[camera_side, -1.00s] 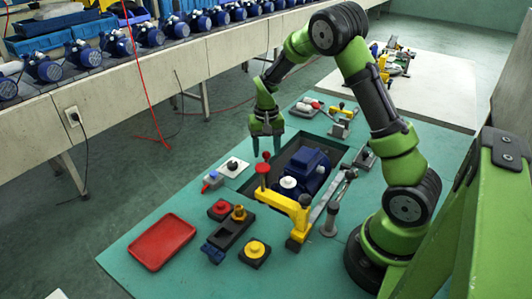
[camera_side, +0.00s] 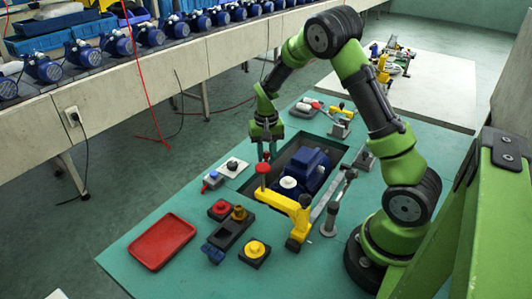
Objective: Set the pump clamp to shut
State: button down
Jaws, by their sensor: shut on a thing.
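The yellow pump clamp (camera_side: 288,203) stands on the teal table at the near side of the blue pump (camera_side: 309,168). I cannot tell how this red tip joins the clamp. The pump sits in a dark recess with a white cap on its near side.
A red tray (camera_side: 162,241) lies front left. A dark block with a brass fitting (camera_side: 238,212), a yellow knob (camera_side: 255,248) and a grey post (camera_side: 329,219) stand near the clamp. A white plate with a black knob (camera_side: 233,165) lies left of the recess.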

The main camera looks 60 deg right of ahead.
jog(key=shift+s, duration=1.8)
jog(key=c, duration=0.9)
grip_release()
jog(key=shift+o, duration=0.2)
jog(key=shift+w+d, duration=0.1)
